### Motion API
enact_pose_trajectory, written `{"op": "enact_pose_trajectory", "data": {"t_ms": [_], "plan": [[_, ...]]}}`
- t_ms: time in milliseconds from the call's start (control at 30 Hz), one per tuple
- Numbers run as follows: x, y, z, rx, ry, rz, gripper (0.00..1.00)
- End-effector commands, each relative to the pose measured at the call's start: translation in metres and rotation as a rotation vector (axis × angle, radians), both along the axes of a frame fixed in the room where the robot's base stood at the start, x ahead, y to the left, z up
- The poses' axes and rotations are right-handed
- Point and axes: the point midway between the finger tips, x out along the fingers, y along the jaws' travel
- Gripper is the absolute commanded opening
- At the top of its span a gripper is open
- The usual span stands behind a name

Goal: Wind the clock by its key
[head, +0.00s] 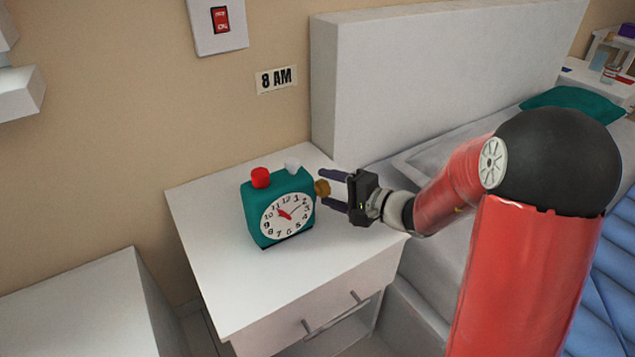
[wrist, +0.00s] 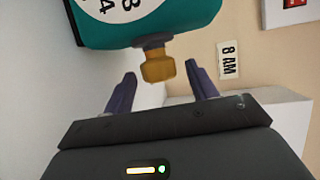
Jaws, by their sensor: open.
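A teal alarm clock (head: 278,206) with a white dial stands upright on the white nightstand (head: 215,270). It has a red button (head: 260,177) and a white button (head: 292,166) on top. A brass-coloured key (head: 322,188) sticks out of its right side. My gripper (head: 332,188) is to the right of the clock, its fingers pointing at the key. In the wrist view the clock (wrist: 170,20) is at the top and the key (wrist: 157,66) lies just ahead of and between the fingertips (wrist: 162,80). The fingers are open and a gap shows on both sides of the key.
An "8 AM" label (head: 276,79) and a red switch (head: 221,20) are on the wall behind. A white headboard (head: 400,75) and bed stand to the right, close to my arm. The nightstand top in front of the clock is clear.

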Motion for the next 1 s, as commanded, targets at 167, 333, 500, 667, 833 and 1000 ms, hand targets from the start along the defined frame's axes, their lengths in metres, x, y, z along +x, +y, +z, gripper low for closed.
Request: {"op": "enact_pose_trajectory", "data": {"t_ms": [167, 333, 500, 667, 833, 1000], "plan": [[0.014, 0.022, -0.004, 0.000, 0.002, 0.003, 0.57], [0.020, 0.031, -0.006, -0.001, 0.001, 0.002, 0.57], [0.021, 0.032, -0.006, -0.002, 0.001, 0.001, 0.57], [0.020, 0.032, -0.006, -0.002, 0.001, 0.001, 0.48], [0.020, 0.032, -0.006, -0.002, 0.001, 0.001, 0.26], [0.020, 0.032, -0.006, -0.002, 0.003, 0.001, 0.13]]}}
